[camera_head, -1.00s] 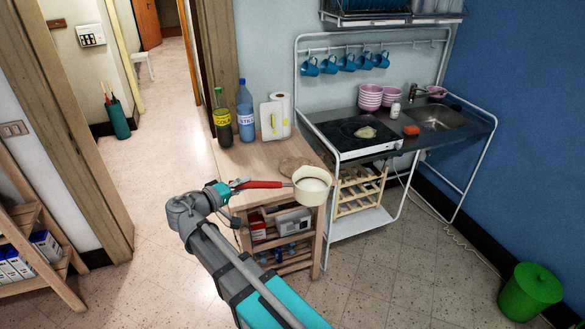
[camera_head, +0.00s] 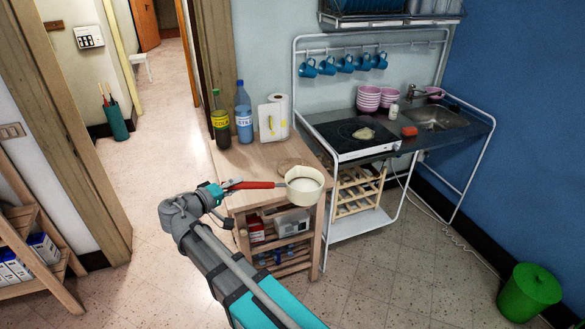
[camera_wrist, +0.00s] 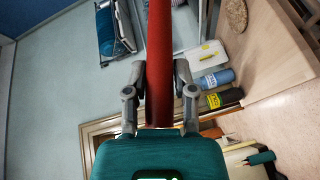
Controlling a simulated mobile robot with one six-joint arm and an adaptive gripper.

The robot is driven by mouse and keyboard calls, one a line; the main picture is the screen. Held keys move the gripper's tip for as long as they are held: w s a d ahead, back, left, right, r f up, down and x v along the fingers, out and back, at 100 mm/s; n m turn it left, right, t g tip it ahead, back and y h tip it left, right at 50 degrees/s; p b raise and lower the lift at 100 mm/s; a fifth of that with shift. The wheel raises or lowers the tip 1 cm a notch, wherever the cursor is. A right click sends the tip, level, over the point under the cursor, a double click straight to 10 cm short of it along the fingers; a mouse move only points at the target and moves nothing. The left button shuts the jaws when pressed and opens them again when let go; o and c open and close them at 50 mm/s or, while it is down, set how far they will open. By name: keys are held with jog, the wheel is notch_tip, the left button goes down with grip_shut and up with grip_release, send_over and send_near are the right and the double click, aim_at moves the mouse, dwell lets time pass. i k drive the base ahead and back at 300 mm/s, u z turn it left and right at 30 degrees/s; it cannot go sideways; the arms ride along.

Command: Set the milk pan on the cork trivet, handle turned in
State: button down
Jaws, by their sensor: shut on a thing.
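My gripper (camera_head: 229,185) is shut on the red handle of the milk pan (camera_head: 305,186). The pan is cream-coloured with white contents and hangs level near the front right edge of the wooden cart top. In the wrist view the red handle (camera_wrist: 160,60) runs between the fingers of my gripper (camera_wrist: 158,70), and the pan's bowl is out of sight. The round cork trivet (camera_head: 287,164) lies on the cart top just behind the pan, partly hidden by it. It also shows in the wrist view (camera_wrist: 236,14).
On the cart top (camera_head: 245,162) stand a cola bottle (camera_head: 220,120), a blue bottle (camera_head: 243,115), a paper roll (camera_head: 281,110) and a white board with yellow marks (camera_head: 269,121). A hob (camera_head: 352,138) stands to the right. The cart's left front is clear.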

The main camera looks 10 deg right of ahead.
aim_at(277, 172)
jog(key=u, duration=0.05)
jog(key=i, duration=0.95)
jog(key=z, duration=0.1)
